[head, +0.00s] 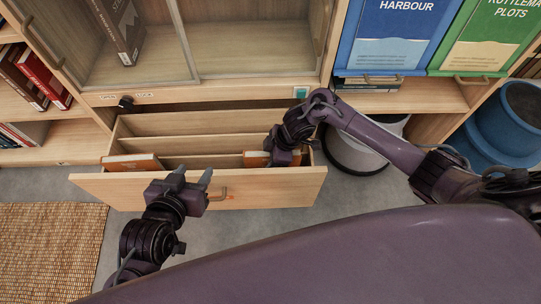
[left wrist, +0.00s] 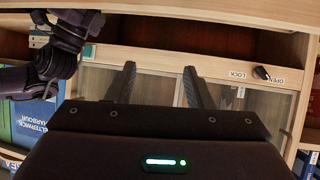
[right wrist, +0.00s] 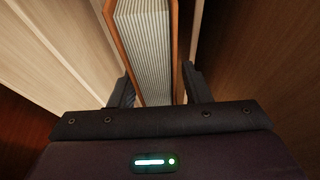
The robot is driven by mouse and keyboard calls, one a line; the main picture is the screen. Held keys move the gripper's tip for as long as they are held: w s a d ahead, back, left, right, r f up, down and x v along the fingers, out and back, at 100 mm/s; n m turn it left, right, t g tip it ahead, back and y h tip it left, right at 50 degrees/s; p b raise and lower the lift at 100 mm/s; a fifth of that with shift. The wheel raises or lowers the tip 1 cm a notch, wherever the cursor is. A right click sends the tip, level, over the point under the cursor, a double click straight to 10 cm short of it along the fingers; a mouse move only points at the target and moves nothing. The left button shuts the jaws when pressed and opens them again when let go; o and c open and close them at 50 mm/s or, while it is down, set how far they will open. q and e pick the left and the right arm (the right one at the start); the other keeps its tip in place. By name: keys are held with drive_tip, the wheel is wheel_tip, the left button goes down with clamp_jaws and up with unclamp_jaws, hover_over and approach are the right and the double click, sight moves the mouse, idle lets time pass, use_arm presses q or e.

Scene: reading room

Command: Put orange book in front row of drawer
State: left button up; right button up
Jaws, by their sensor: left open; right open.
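The drawer (head: 275,186) is pulled out, with dividers splitting it into rows. One orange book (head: 132,163) sits in the front row at the left end. Another orange book (head: 255,159) is in the front row toward the right, partly hidden by my right gripper (head: 284,156). In the right wrist view, an orange-covered book (right wrist: 143,60) stands with its pale page edges between the open fingers of my right gripper (right wrist: 154,90). My left gripper (head: 192,178) is open and empty over the drawer front near the handle; the left wrist view shows nothing between its fingers (left wrist: 158,85).
The drawer handle (head: 220,194) is on the front panel. A glass-doored cabinet (head: 245,66) stands above the drawer. A grey-white bin (head: 352,152) is just right of the drawer, and a blue pot (head: 510,125) farther right. A woven mat (head: 45,245) lies on the floor at left.

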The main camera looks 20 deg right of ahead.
drive_tip(key=shift+r, duration=0.15)
drive_tip(key=p+v, duration=0.1)
drive_tip(key=v, duration=0.2)
drive_tip(key=shift+d+r+p, duration=0.15)
drive_tip(key=shift+r+p, duration=0.2)
drive_tip(key=shift+p, duration=0.05)
use_arm(q)
drive_tip(key=s+a+f+g+y+p, duration=0.3)
drive_tip(key=s+a+f+g, duration=0.3)
drive_tip(key=s+f+g, duration=0.1)
drive_tip(key=shift+s, duration=0.85)
use_arm(e)
drive_tip(key=v, duration=0.8)
drive_tip(key=shift+s+d+r, duration=0.1)
drive_tip(key=shift+d, duration=0.05)
use_arm(q)
drive_tip(key=shift+d, duration=0.1)
